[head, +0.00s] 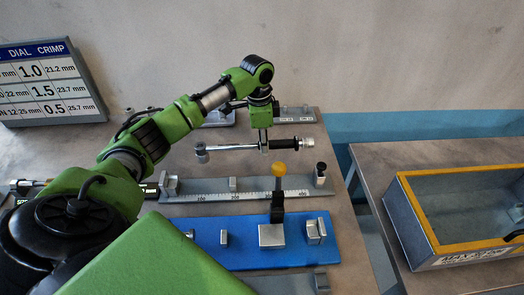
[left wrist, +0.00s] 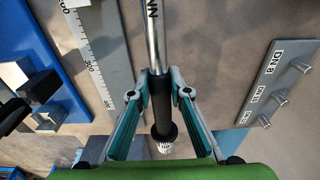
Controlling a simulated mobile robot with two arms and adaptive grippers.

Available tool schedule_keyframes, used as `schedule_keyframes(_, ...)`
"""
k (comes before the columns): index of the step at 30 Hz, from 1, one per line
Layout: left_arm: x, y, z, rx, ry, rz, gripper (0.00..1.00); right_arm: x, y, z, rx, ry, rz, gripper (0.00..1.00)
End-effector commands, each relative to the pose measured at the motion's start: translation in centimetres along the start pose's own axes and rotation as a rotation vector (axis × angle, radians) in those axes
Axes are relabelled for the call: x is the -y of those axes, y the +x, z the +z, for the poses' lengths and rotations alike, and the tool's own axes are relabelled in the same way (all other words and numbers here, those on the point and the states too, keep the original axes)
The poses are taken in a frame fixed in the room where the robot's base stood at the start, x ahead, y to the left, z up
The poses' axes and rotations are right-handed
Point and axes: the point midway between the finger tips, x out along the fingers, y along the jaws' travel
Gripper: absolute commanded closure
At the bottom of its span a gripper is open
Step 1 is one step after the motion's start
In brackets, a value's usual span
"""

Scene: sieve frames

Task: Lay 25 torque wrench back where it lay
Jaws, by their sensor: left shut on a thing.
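The torque wrench (head: 230,148) is a chrome bar with a square-ended head (head: 201,152) at left and a black grip with a pale knob (head: 308,143) at right. My left gripper (head: 264,146) is shut on it near the black grip. In the left wrist view the wrench (left wrist: 150,35) runs between the fingertips of the left gripper (left wrist: 160,80), and its knob points back toward the palm. The wrench lies level across the strip between the grey scale rail and the back plates. Its exact height over the bench is hard to tell. My right gripper is not in view.
A grey rail with a ruler (head: 275,194) and a blue fixture (head: 200,256) with a yellow-knobbed lever (head: 278,170) lie in front. A grey plate with pegs, marked DN 8 (left wrist: 285,75), is beside the wrench. A yellow-rimmed tray (head: 410,225) stands right, across a gap.

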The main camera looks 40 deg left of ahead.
Motion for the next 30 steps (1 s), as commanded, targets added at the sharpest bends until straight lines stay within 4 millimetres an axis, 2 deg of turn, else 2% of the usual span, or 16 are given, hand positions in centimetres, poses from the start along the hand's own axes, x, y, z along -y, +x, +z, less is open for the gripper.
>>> schedule_keyframes(2, 0.2, 0.5, 0.9, 0.005, -0.004, 0.000, 1.00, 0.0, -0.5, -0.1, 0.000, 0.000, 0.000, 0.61)
schedule_keyframes(9, 0.2, 3.2, 0.9, 0.002, -0.001, -0.001, 1.00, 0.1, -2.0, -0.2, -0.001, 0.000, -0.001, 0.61)
schedule_keyframes(16, 0.2, 3.6, 0.9, 0.000, -0.001, -0.002, 1.00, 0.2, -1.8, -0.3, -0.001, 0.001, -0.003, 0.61)
schedule_keyframes(17, 0.1, 3.8, 0.9, 0.001, -0.001, 0.000, 0.77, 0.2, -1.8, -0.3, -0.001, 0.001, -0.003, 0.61)
schedule_keyframes(18, 0.1, 3.8, 0.9, 0.001, -0.001, 0.000, 0.67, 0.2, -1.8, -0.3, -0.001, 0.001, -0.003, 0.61)
schedule_keyframes(30, 0.2, 3.4, 0.9, 0.002, -0.001, -0.001, 0.66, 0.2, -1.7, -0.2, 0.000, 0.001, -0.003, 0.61)
